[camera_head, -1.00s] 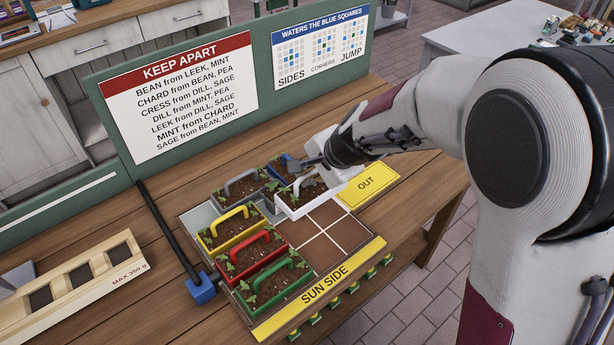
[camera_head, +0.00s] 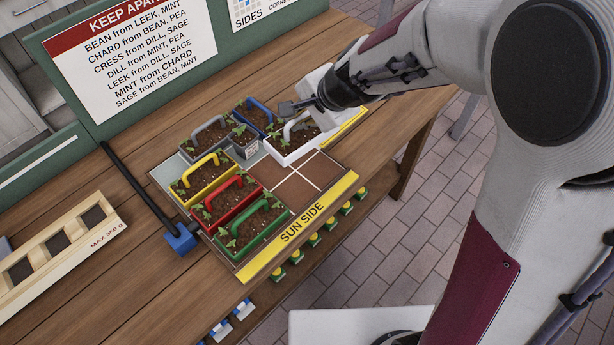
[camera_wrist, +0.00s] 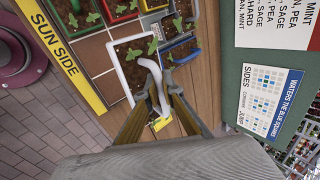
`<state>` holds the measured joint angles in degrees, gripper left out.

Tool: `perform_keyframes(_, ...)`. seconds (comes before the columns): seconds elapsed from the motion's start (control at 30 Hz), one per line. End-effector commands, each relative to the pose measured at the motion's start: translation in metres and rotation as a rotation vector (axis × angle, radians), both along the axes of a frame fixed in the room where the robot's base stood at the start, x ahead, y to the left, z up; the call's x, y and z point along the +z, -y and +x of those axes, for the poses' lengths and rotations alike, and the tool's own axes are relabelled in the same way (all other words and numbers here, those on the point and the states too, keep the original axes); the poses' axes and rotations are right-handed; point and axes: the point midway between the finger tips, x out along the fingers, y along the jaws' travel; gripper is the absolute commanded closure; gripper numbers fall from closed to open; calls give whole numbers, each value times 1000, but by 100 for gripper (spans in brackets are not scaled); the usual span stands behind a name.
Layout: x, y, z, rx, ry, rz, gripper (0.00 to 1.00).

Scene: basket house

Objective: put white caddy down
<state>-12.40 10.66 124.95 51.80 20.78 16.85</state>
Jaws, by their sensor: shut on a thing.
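The white caddy (camera_head: 290,156) holds dark soil and green seedlings. It is at the right end of the planting board (camera_head: 166,176), beside the blue caddy (camera_head: 254,110) and partly over the yellow OUT card (camera_head: 346,128). My gripper (camera_head: 292,108) is shut on its handle. In the wrist view, the white caddy (camera_wrist: 118,72) shows beneath my gripper (camera_wrist: 158,104), with the pale handle between the fingers. The caddy looks level, low over or on the board; I cannot tell whether its base touches.
Grey (camera_head: 208,138), yellow (camera_head: 199,177), red (camera_head: 226,202) and green (camera_head: 252,228) caddies stand on the board. Bare brown squares (camera_head: 297,187) lie in front. A KEEP APART sign (camera_head: 130,50) stands behind.

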Motion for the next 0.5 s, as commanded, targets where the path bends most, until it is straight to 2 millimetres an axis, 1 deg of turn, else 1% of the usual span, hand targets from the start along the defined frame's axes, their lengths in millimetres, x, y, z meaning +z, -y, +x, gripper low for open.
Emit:
perform_keyframes(0.03,0,7,-8,-4,-2,0,100)
perform_keyframes(0.1,-3,12,-20,7,-7,-1,100)
perform_keyframes(0.23,-10,13,-35,39,-14,-9,100)
perform_keyframes(0.5,-13,12,-38,81,-2,-24,100)
